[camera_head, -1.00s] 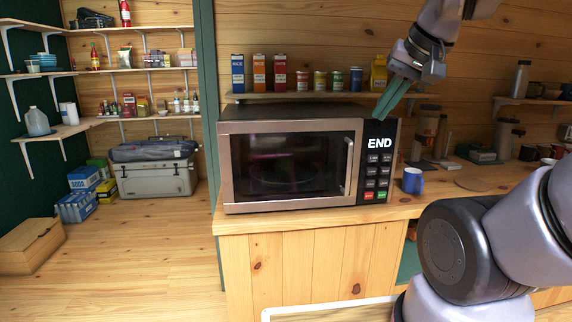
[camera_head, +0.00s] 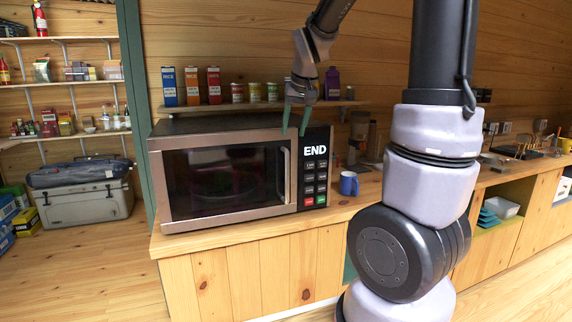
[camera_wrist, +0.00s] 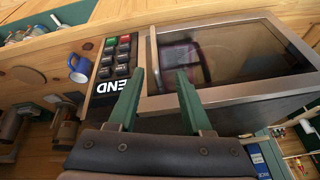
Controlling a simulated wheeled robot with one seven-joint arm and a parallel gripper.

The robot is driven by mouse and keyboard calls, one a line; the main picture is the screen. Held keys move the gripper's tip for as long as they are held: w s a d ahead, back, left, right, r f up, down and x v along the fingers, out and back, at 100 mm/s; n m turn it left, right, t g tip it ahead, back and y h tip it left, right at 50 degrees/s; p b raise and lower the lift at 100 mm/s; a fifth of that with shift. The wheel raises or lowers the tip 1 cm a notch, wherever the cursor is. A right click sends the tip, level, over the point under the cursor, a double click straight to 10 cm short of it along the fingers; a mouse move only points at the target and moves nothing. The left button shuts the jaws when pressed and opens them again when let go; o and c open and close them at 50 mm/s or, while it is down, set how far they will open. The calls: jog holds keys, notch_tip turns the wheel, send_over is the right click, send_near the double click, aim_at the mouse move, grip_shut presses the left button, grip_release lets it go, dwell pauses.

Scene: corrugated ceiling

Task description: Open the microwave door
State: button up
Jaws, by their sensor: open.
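The microwave (camera_head: 228,217) stands on the wooden counter with its door shut. Its dark glass door (camera_head: 215,180) has a vertical metal handle (camera_head: 284,174) at the right edge, beside the keypad panel (camera_head: 314,170) that reads END. My gripper (camera_head: 294,132) is open and empty, pointing down in front of the upper right part of the microwave, near the top of the handle. In the wrist view, the green fingers (camera_wrist: 155,85) are apart, with the handle (camera_wrist: 153,60) between and beyond them. I cannot tell how far the fingertips are from it.
A blue mug (camera_head: 348,183) stands on the counter right of the microwave. A shelf (camera_head: 240,106) with cartons and cans runs above and behind it. The floor left of the counter (camera_head: 100,260) is clear. My own arm hides part of the counter at right.

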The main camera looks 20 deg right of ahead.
jog(key=h, duration=0.1)
send_near(288, 158)
jog(key=f, duration=0.1)
jog(key=shift+n, duration=0.4)
jog(key=x, duration=1.1)
jog(key=shift+w, duration=0.15)
jog(key=shift+r, duration=0.1)
grip_shut()
dwell(0.4)
